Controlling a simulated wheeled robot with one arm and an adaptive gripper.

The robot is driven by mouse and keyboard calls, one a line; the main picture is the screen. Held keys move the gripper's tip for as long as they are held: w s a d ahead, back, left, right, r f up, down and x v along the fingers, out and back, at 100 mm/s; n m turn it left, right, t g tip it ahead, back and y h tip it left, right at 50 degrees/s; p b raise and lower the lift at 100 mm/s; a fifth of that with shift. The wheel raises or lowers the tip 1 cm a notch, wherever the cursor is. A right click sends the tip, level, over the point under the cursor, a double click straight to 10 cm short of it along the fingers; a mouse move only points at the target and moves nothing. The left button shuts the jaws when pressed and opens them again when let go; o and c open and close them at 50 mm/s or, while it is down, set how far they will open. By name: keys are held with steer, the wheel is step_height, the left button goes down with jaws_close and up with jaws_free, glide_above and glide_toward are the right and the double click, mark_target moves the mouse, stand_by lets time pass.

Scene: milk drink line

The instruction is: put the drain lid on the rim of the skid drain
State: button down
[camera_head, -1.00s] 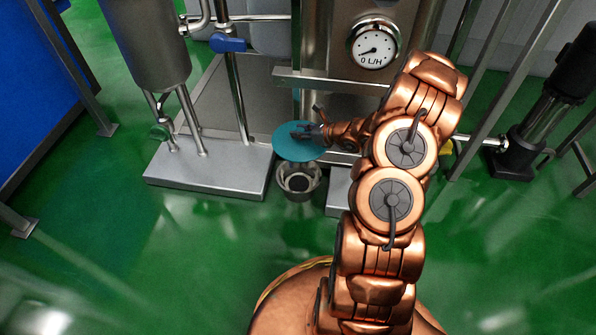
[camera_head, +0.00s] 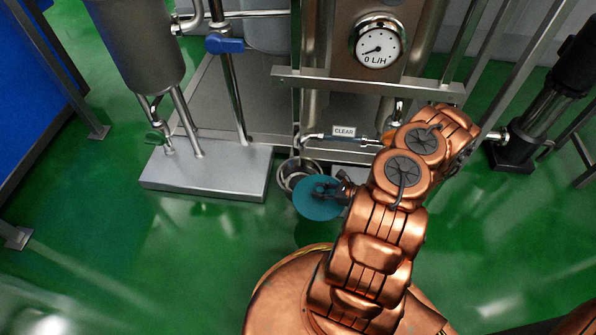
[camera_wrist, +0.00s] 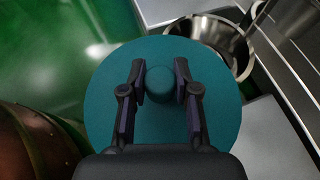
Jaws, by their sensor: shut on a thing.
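The drain lid (camera_head: 316,208) is a round teal disc with a knob (camera_wrist: 159,84) at its middle. My gripper (camera_head: 326,188) is shut on that knob; the wrist view shows one finger on each side of it (camera_wrist: 160,82). The skid drain (camera_head: 286,178) is a round metal cup on the floor. The lid is held in front of the drain and hides the near part of its rim. In the wrist view the drain (camera_wrist: 222,36) shows beyond the lid at the upper right, its open mouth partly uncovered.
A steel plinth (camera_head: 205,178) with pipes stands left of the drain. A thin pipe with a CLEAR sign (camera_head: 344,131) runs just behind it. A flow gauge (camera_head: 378,42) is above. Green floor (camera_head: 150,260) is free at the front left.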

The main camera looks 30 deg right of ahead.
steer(key=w+d+f+b, duration=0.1)
steer(key=w+f+b, duration=0.1)
steer(key=w, duration=0.5)
steer(key=w+f+b, duration=0.3)
steer(key=w+b, duration=0.1)
steer(key=w, duration=0.4)
steer(key=shift+w+d+b, duration=0.2)
steer(key=shift+d+b, duration=0.15)
steer(key=shift+f, duration=0.1)
steer(key=c, duration=0.9)
jaws_free()
steer(key=shift+o, duration=0.2)
